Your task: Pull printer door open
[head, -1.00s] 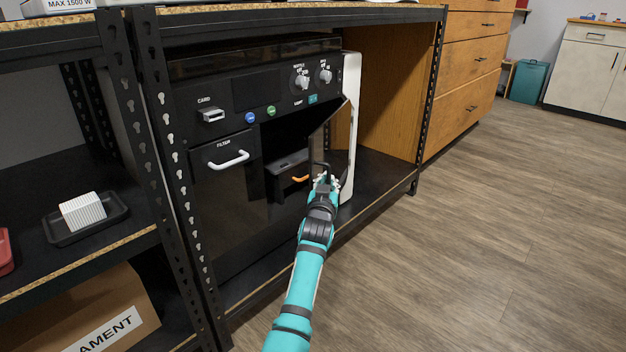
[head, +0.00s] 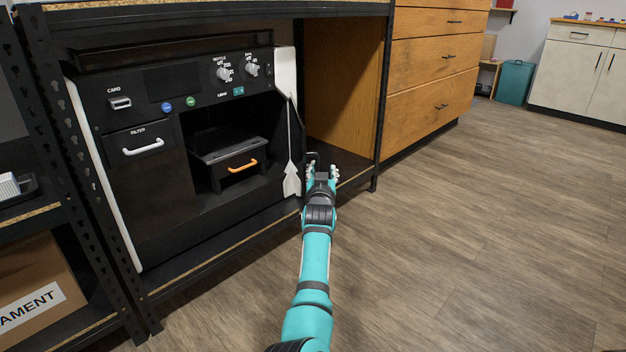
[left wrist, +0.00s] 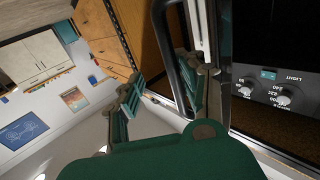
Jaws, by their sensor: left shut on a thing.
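The black printer (head: 145,190) stands on the lower shelf. Its door (head: 299,150) is swung open at the right side of the opening and shows almost edge-on in the head view. My left gripper (head: 321,174) is at the door's free side, shut on the dark door handle (head: 313,156). In the left wrist view, the black handle (left wrist: 172,60) runs between the gripper's fingers (left wrist: 165,95). The fingers hide part of the handle. My right gripper is in neither view.
Inside the printer is a dark drawer with an orange handle (head: 242,166). A filter panel with a white handle (head: 143,146) is at left. A shelf post (head: 383,100) and wooden drawers (head: 430,75) stand to the right. The floor (head: 480,230) in front is clear.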

